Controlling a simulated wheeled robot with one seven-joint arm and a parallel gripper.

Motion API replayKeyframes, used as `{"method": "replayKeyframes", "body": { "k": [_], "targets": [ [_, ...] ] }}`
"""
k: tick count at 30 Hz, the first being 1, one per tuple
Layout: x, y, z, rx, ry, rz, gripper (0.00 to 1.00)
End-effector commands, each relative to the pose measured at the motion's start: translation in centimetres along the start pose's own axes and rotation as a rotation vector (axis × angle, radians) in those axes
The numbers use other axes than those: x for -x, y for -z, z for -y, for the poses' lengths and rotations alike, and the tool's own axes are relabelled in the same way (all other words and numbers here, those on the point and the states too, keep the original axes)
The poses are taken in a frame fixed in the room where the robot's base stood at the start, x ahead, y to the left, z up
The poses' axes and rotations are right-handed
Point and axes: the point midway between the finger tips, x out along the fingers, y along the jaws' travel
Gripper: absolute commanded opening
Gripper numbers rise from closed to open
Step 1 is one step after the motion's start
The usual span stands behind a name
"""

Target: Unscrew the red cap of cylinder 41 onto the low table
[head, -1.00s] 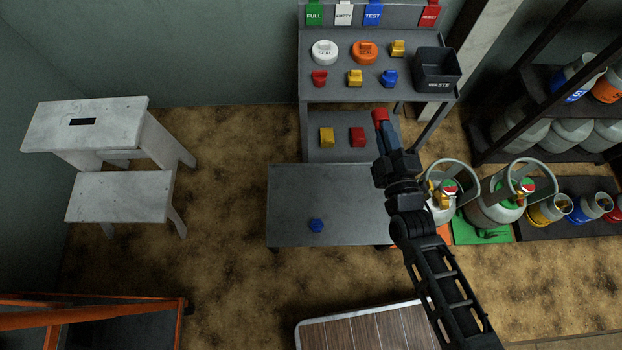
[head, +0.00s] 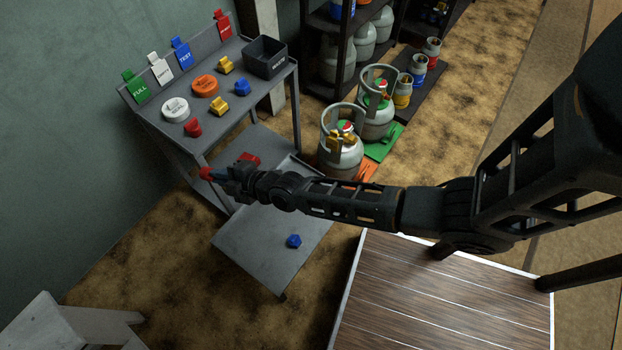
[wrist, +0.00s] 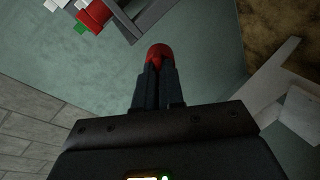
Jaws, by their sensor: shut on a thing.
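My gripper (head: 220,175) is shut on a small red cap (head: 206,173), held in the air at its fingertips. The red cap also shows in the wrist view (wrist: 160,51), between the dark fingers of my gripper (wrist: 154,84). In the head view, the gripper is up and left of the low grey table (head: 262,243), which bears one blue cap (head: 293,241). Two grey gas cylinders stand to the right, one (head: 340,160) by an orange mat, the other (head: 376,122) by a green mat. I cannot read a number on either.
A grey workbench (head: 150,105) stands behind, with coloured tags, seals, knobs and a black waste bin (head: 266,58). A red block (head: 249,159) lies on its lower shelf, near my gripper. A pale stool (head: 50,325) is at lower left. Most of the low table is bare.

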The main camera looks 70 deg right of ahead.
Motion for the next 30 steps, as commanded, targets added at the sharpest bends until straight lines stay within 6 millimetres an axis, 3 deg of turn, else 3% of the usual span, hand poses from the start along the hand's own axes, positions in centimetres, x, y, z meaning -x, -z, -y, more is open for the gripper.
{"method": "replayKeyframes", "body": {
  "k": [26,30],
  "targets": [
    [-0.8,-5.8,1.7,0.006,0.179,0.074,0.0],
    [-0.9,-7.4,2.1,0.01,0.229,0.093,0.0]
  ]
}}
